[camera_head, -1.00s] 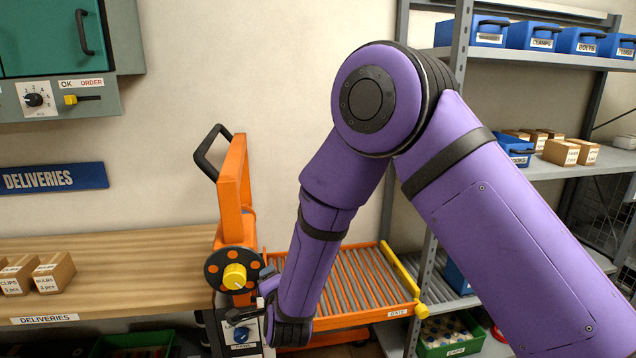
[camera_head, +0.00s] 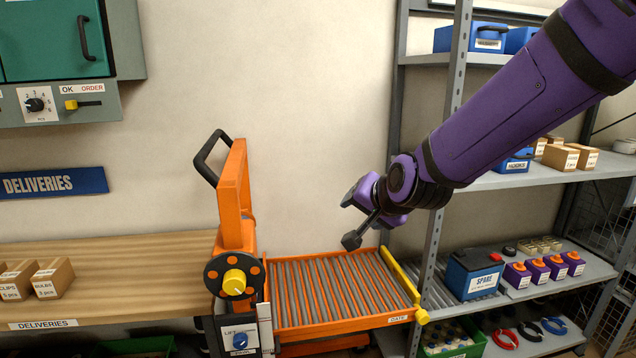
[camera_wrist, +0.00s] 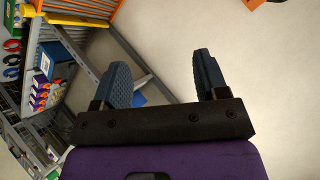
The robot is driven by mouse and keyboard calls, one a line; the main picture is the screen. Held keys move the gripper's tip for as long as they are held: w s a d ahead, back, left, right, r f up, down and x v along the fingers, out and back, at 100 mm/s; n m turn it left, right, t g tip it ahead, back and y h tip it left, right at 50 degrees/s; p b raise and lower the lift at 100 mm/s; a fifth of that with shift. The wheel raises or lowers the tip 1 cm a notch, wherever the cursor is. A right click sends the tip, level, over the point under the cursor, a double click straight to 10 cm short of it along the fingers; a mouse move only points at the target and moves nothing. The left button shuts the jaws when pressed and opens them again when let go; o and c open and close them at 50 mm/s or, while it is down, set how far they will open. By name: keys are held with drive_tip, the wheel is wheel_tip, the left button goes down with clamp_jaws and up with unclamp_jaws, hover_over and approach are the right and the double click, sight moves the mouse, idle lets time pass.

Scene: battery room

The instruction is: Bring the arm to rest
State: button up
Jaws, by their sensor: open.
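My arm (camera_head: 520,95) is purple and reaches in from the upper right of the head view, in front of the grey shelf rack. My gripper (camera_head: 350,240) hangs in the air above the orange roller bed and left of the rack post. In the wrist view my gripper (camera_wrist: 168,82) shows two dark fingers spread wide apart with nothing between them. Pale floor or wall shows beyond the fingers.
The orange lift cart (camera_head: 235,190) with its yellow knob (camera_head: 234,282) stands left of the roller bed (camera_head: 330,288). The grey rack (camera_head: 510,178) at right holds a blue SPARE battery (camera_head: 474,274) and several small purple items. A wooden bench (camera_head: 130,275) is at left.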

drive_tip(key=s+d+r+n+g+h, duration=0.2)
drive_tip(key=s+d+r, duration=0.1)
drive_tip(key=s+d, duration=0.7)
drive_tip(key=s+d+r+n+g+h, duration=0.2)
drive_tip(key=s+d+r, duration=0.2)
drive_tip(key=s+d, duration=0.7)
drive_tip(key=s, duration=0.6)
drive_tip(key=shift+s+d+r+n+g, duration=0.15)
drive_tip(key=shift+s+d+n+g, duration=0.05)
drive_tip(key=shift+s+n+g, duration=0.1)
drive_tip(key=shift+o, duration=0.5)
drive_tip(key=shift+w, duration=0.1)
